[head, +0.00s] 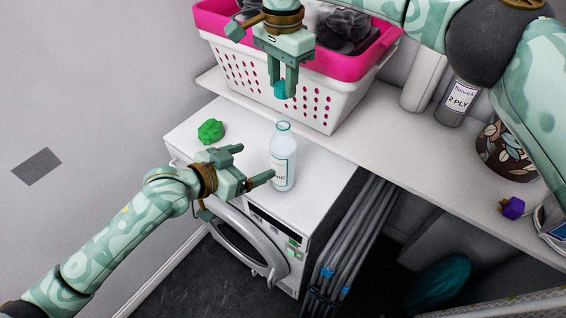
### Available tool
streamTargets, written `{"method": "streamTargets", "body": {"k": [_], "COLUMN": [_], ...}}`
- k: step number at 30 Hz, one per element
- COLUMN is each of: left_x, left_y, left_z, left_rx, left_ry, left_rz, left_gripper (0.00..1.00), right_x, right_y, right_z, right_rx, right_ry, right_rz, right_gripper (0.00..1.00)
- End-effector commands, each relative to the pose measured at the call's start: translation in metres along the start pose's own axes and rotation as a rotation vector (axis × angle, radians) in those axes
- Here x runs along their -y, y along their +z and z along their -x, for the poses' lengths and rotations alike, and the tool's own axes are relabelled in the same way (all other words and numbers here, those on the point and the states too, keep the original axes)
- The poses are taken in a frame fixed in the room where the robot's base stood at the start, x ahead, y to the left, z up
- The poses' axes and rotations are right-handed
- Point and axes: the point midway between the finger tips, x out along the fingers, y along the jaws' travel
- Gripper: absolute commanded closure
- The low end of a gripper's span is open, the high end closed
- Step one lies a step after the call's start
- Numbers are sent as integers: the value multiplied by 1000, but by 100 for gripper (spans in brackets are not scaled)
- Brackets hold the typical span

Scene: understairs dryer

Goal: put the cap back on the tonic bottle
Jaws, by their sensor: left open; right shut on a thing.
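The tonic bottle (284,158) stands upright and uncapped on top of the white dryer (322,180), its label partly covered by my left gripper. My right gripper (283,88) points down above and slightly behind the bottle in the picture, in front of the laundry basket. It is shut on a small teal cap (280,90), held apart from the bottle's mouth. My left gripper (257,164) is open at the bottle's left side, with its fingers pointing right. One fingertip overlaps the bottle's lower part in the view; I cannot tell whether it touches.
A white laundry basket (318,103) with a pink rim stands on the shelf (400,165) behind. A green lump (210,131) lies at the dryer's left. A purple object (512,208) and a grey "2 PLY" container (458,103) sit at right on the shelf.

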Motion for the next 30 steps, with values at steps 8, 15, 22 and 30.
{"method": "streamTargets", "body": {"k": [8, 15, 22, 30], "left_x": [0, 0, 0, 0], "left_y": [-1, -1, -1, 0], "left_z": [-46, -89, -110, -114], "left_rx": [-1, 0, -1, -1], "left_ry": [0, 0, 0, -1], "left_rz": [2, 0, 0, -1], "left_gripper": [14, 14, 14, 14], "right_x": [0, 0, 0, 0], "right_y": [0, 0, 0, 0], "right_z": [0, 0, 0, 0], "right_rx": [0, 0, 0, 0], "right_ry": [0, 0, 0, 0], "right_rz": [0, 1, 1, 1], "right_gripper": [90, 90, 90, 90]}}
